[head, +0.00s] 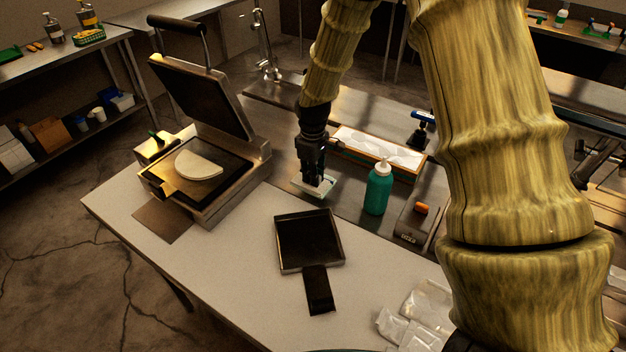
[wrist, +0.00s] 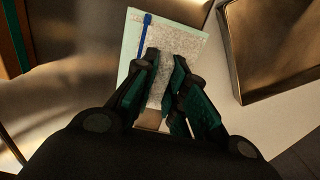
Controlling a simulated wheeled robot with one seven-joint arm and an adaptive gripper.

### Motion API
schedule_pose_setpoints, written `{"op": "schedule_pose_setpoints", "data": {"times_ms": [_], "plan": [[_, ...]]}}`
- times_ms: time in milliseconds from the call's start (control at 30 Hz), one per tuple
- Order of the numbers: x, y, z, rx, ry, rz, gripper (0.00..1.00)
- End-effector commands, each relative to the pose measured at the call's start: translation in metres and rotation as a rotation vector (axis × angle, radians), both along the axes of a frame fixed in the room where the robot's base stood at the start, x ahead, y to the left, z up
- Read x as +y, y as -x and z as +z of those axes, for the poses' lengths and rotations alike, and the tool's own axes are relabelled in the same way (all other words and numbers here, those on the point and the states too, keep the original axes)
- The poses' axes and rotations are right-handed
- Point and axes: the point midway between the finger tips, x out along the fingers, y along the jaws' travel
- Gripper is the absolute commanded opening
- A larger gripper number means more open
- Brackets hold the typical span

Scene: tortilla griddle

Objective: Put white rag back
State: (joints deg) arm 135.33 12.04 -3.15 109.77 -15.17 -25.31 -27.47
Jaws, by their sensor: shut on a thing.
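The white rag (wrist: 178,42) is a pale, speckled cloth between my gripper's fingers in the wrist view. It lies over or just above a pale green-white flat piece (wrist: 132,38), with a narrow blue strip beside it. My gripper (wrist: 164,72) is shut on the rag, with one dark green finger on each side. In the head view my gripper (head: 313,177) points down at the far edge of the white table, left of the green bottle (head: 378,190). There the rag and the pale piece show only as a small white patch, so contact below is unclear.
An open press griddle (head: 205,200) with a folded tortilla (head: 198,166) stands left. A dark square pan (head: 308,240) lies in front of my gripper. A framed tray (head: 378,150) lies behind. Clear bags (head: 415,315) lie front right. The table's front left is clear.

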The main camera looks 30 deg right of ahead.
Motion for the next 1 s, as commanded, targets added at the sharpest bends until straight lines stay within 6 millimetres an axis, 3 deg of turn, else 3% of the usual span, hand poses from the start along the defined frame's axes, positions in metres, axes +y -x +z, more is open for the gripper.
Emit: {"op": "schedule_pose_setpoints", "data": {"times_ms": [300, 733, 767, 867, 1000], "plan": [[0.000, 0.001, -0.026, 0.001, 0.000, 0.000, 0.00], [0.000, 0.001, -0.032, 0.000, 0.000, 0.000, 0.00], [0.000, 0.001, -0.032, 0.000, 0.000, 0.000, 0.17], [0.000, 0.001, -0.032, 0.000, 0.000, 0.000, 0.35], [0.000, 0.001, -0.032, 0.000, 0.000, 0.000, 0.35]]}}
